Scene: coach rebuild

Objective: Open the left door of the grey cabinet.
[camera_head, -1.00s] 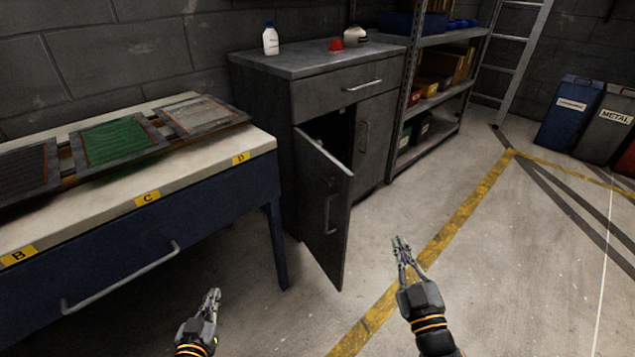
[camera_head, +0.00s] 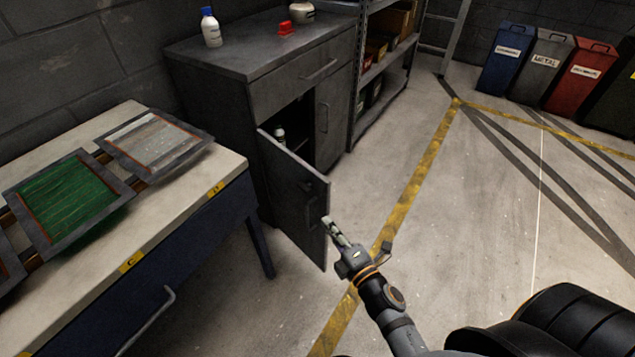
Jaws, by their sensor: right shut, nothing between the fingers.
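The grey cabinet (camera_head: 259,91) stands against the back wall. Its left door (camera_head: 292,196) is swung part way out, and the dark inside shows behind it with a small pale item (camera_head: 280,134) in it. The right door (camera_head: 329,122) and the drawer (camera_head: 303,82) above are closed. My right gripper (camera_head: 328,223) is shut and empty, its tips at the outer edge of the left door, low down. I cannot tell whether they touch it. The left door's handle is hard to make out. My left gripper is out of view.
A workbench (camera_head: 185,198) with framed panels stands at left, close to the open door. A shelf rack (camera_head: 371,78) adjoins the cabinet at right. Bins (camera_head: 540,62) stand at the back right. The floor right of the door is clear.

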